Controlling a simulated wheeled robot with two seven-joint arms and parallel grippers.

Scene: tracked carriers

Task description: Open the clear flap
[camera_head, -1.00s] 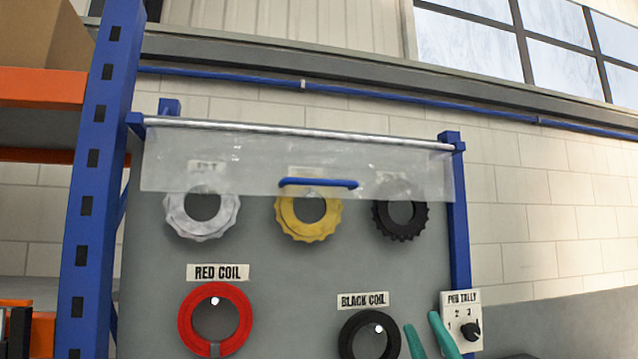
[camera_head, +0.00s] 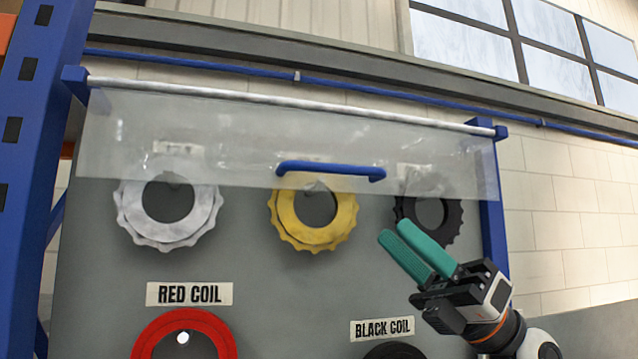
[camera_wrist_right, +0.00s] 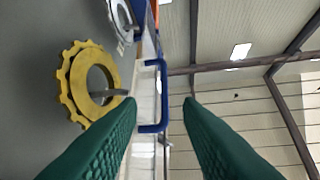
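The clear flap (camera_head: 240,138) hangs from a silver rod (camera_head: 290,103) across the top of the grey panel, covering the tops of the upper items. Its blue handle (camera_head: 330,169) sits near the flap's lower edge. My right gripper (camera_head: 394,230) is below and to the right of the handle, apart from it. In the right wrist view its green fingers (camera_wrist_right: 160,103) are spread and empty, with the blue handle (camera_wrist_right: 163,68) ahead, in line with the gap between them. My left gripper is out of view.
A white ring (camera_head: 143,222), a yellow ring (camera_head: 283,215) and a black ring (camera_head: 452,222) hang behind and below the flap. A red coil (camera_head: 150,335) is lower left. Blue posts (camera_head: 493,215) flank the panel.

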